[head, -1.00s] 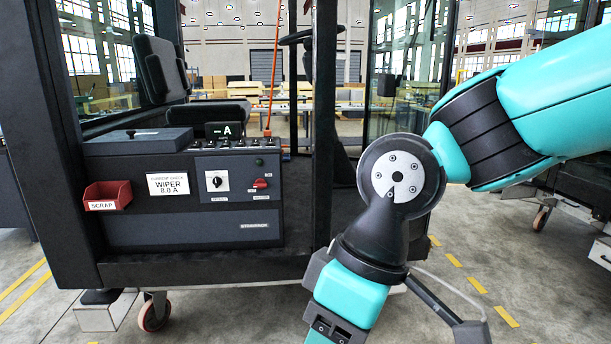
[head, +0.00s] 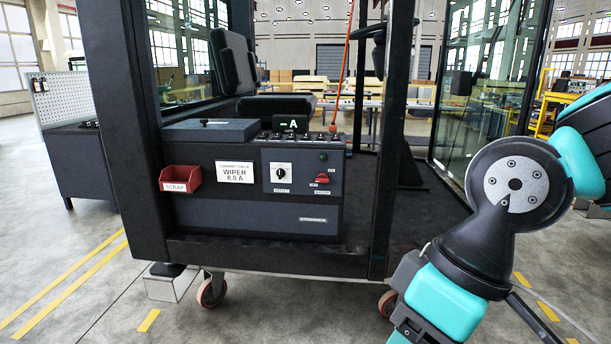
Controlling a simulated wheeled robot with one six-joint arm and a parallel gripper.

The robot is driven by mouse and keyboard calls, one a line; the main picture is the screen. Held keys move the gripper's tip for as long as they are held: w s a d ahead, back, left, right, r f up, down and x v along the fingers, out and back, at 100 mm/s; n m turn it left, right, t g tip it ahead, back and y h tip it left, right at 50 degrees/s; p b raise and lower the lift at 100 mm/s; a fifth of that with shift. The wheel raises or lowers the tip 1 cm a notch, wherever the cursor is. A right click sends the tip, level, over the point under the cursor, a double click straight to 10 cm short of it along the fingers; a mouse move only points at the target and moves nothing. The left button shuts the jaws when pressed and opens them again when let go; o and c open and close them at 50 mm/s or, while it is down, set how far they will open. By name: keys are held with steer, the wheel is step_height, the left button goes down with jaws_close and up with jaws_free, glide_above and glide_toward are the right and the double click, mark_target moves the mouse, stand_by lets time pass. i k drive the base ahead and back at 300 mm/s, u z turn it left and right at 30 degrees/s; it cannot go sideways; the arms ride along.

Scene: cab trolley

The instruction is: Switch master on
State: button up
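The master switch (head: 322,179) is a small red handle on the dark front panel (head: 303,200) of the cab, in the head view. Its label below is too small to read surely, and I cannot tell its position for certain. A white-plated selector with a black knob (head: 281,172) sits to its left. A small dark green lamp (head: 323,157) above the red handle looks unlit. My arm is at the right, bent downward, well apart from the panel. My gripper's fingers are below the picture's edge, out of view.
A red scrap bin (head: 181,179) and a white "WIPER 8.0 A" card (head: 235,172) are on the panel's left. A dark cab post (head: 391,150) stands between panel and arm. The cab rides on castors (head: 211,291). Floor in front is clear.

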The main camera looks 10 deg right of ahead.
mark_target(322, 178)
steer(key=k, duration=0.55)
steer(key=u, duration=0.8)
steer(key=i, duration=1.4)
steer(key=z, duration=0.75)
steer(key=i, duration=0.65)
steer(key=z, duration=0.05)
